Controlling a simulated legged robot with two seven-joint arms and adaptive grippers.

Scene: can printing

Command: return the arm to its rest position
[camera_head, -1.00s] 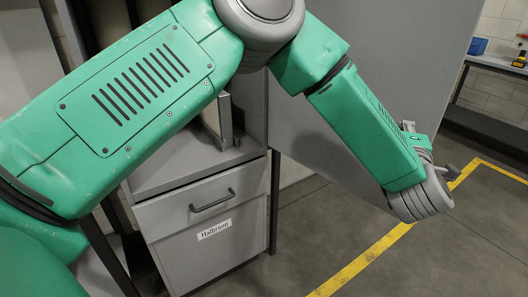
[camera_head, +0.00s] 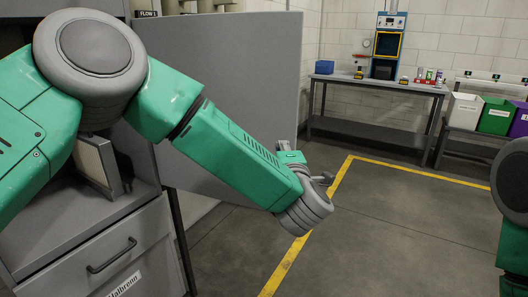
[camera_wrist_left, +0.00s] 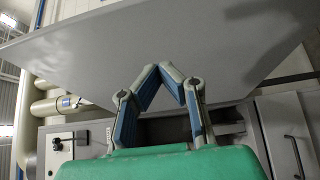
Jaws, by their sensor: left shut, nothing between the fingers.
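My left arm (camera_head: 235,155) is green with grey joints and reaches from the left across the head view, in front of the cabinet. Its wrist end hangs over the floor at mid-picture. In the left wrist view my left gripper (camera_wrist_left: 160,68) shows two blue-grey fingers meeting at their tips, shut and empty. A large grey panel (camera_wrist_left: 75,45) fills the space behind and above the fingers. Part of my right arm (camera_head: 514,265) shows at the right edge of the head view; its gripper is out of frame.
A grey cabinet (camera_head: 75,232) with a handled drawer stands at the left, beside the upright grey panel (camera_head: 262,75). A far workbench (camera_head: 350,84) carries a blue bin and a machine. White, green and purple bins (camera_head: 495,118) stand right. The floor between is clear.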

